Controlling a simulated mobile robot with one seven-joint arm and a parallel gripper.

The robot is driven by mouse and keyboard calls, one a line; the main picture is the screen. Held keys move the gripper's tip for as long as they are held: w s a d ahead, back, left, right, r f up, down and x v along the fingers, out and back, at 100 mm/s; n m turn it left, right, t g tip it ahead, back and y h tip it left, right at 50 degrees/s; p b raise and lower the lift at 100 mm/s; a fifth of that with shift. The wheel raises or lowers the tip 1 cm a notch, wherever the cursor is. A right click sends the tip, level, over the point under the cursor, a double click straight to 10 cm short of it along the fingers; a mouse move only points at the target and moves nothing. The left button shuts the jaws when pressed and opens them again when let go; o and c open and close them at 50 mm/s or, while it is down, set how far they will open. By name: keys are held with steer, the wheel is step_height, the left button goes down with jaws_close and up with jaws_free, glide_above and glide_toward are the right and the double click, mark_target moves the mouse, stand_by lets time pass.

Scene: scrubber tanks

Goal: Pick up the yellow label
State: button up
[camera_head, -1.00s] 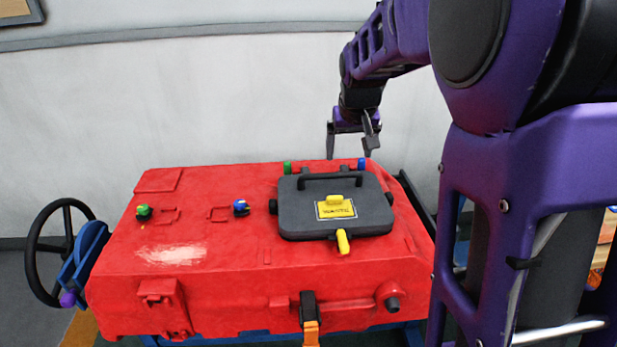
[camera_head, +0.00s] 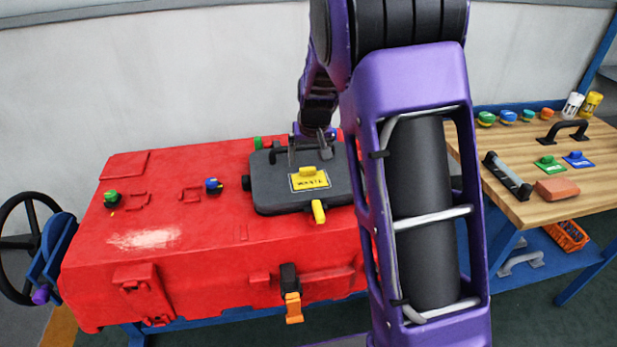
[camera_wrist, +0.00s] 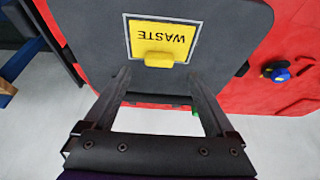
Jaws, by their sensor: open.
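The yellow label (camera_head: 309,181) lies on the dark grey lid (camera_head: 275,203) of the red tank, with a raised yellow grip at its far edge. In the wrist view the label (camera_wrist: 161,38) reads "WASTE" upside down, and its yellow grip (camera_wrist: 159,59) points toward my gripper. My gripper (camera_wrist: 157,75) is open and empty, its two fingers on either side of the label's near end in that picture. In the head view my gripper (camera_head: 308,158) is above the lid's back part, just behind the label. I cannot tell its exact height.
The red tank (camera_head: 200,250) carries a green knob (camera_head: 111,197), a blue knob (camera_head: 213,185) and a yellow latch (camera_head: 318,211). The lid's black handle is partly behind my gripper. A wooden workbench (camera_head: 530,207) with several parts stands at right. A black handwheel (camera_head: 14,240) is at left.

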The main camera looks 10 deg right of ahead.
mark_target(308, 169)
steer(key=x, duration=0.4)
steer(key=shift+d+f, duration=0.1)
steer(key=shift+f, duration=0.25)
jaws_close()
